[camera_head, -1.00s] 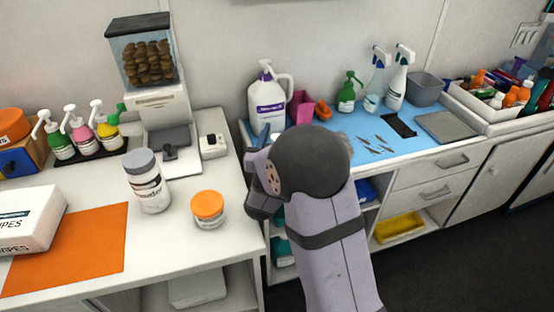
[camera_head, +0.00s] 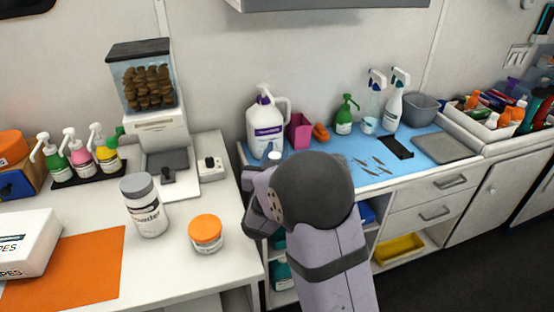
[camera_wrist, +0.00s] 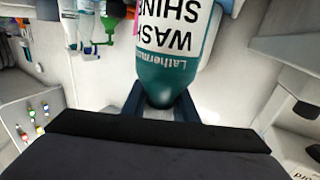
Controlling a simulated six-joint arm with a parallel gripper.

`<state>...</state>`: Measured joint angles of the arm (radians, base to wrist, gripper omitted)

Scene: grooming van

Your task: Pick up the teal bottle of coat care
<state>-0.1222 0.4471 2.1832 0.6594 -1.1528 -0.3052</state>
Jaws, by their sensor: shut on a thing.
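In the wrist view, a teal bottle (camera_wrist: 168,78) with a white label reading "WASH SHINE" upside down fills the top middle. My gripper (camera_wrist: 162,112) is shut on its narrower teal end, with a dark finger on each side. The label's top lies toward the gripper, so the hold is near the bottle's upper end. In the head view my gripper (camera_head: 262,178) is over the gap between the two counters, partly hidden by my own wrist. The held bottle cannot be made out clearly there.
A white jug (camera_head: 266,128), a pink holder (camera_head: 299,131) and a green spray bottle (camera_head: 343,120) stand on the blue mat (camera_head: 400,167) close by. An orange-lidded jar (camera_head: 206,233) and a powder bottle (camera_head: 144,206) stand on the left counter. Shelves lie below my arm.

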